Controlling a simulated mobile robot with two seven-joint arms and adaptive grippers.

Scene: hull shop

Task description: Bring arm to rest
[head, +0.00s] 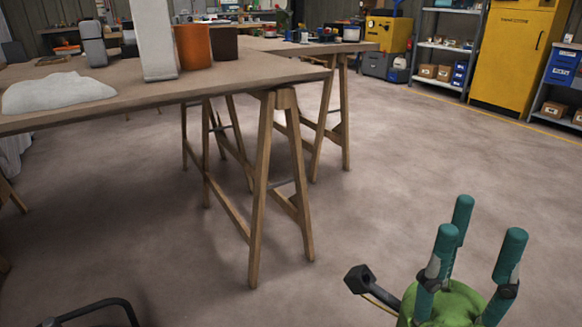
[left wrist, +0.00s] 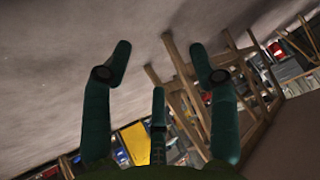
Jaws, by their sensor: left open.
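My right gripper (head: 476,232) is at the lower right of the head view. Its green-teal fingers point up and stand apart, with nothing between them. It is over bare floor, to the right of the wooden trestle table (head: 240,77) and clear of it. My left gripper (left wrist: 159,62) shows in the left wrist view, its dark teal fingers spread and empty. Floor and wooden trestle legs (left wrist: 180,75) lie beyond its fingers. I cannot make out the left gripper in the head view.
The table carries a white powdery heap (head: 58,92), an orange cylinder (head: 193,46) and a white upright block (head: 153,40). A yellow cabinet (head: 512,55) and shelves (head: 442,48) stand at the back right. The floor (head: 400,170) in the middle is free.

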